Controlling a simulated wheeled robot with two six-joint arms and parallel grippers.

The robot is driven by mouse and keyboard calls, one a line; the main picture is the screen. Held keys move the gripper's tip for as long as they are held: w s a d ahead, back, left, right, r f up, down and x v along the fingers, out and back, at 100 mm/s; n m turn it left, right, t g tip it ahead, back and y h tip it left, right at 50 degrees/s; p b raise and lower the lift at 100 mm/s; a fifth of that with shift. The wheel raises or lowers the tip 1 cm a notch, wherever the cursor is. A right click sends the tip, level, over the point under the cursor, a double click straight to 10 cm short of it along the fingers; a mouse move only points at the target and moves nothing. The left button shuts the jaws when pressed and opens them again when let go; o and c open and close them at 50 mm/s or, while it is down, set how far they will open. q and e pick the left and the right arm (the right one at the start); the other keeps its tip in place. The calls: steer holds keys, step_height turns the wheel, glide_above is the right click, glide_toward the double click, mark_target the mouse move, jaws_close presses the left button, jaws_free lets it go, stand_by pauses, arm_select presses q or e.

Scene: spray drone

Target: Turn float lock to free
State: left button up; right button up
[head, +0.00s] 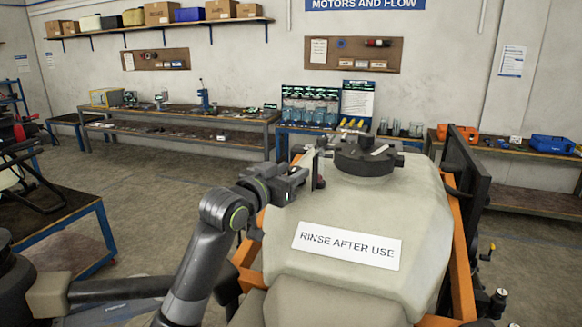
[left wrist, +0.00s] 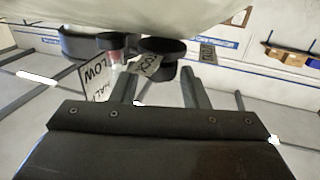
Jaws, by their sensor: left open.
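The pale tank (head: 355,250) carries a "RINSE AFTER USE" label and a black lid on top. In the left wrist view, a round black knob (left wrist: 163,47) sits at the tank's edge, with a small tag (left wrist: 146,65) that is hard to read. I cannot tell for sure that this knob is the float lock. My left gripper (head: 312,178) is beside the tank's upper left side. It also shows in the left wrist view (left wrist: 158,85), its two fingers apart, just short of the knob, with nothing clearly held. My right gripper is out of view.
A black and red part (left wrist: 112,48) and a lettered plate (left wrist: 95,78) sit close to the left finger. An orange frame (head: 460,255) surrounds the tank, with a dark panel (head: 465,180) at right. Benches (head: 180,125) line the far wall. Floor at left is partly open.

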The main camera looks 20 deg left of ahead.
arm_select(q)
steer(key=shift+w+d, duration=0.1)
steer(key=shift+w, duration=0.2)
steer(key=shift+c, duration=0.3)
steer(key=c, duration=0.6)
steer(key=shift+d+n+y+p, duration=0.1)
steer(key=shift+n+y+p, duration=0.2)
steer(key=shift+y+p, duration=0.1)
steer(key=shift+c, duration=0.2)
steer(key=shift+s+d+n+t+y+p, duration=0.1)
steer(key=shift+n+t+y+p, duration=0.2)
steer(key=shift+n+y, duration=0.6)
steer(key=shift+d+n+y, duration=0.15)
steer(key=shift+n+y, duration=0.95)
steer(key=shift+y, duration=1.1)
steer(key=o, duration=0.7)
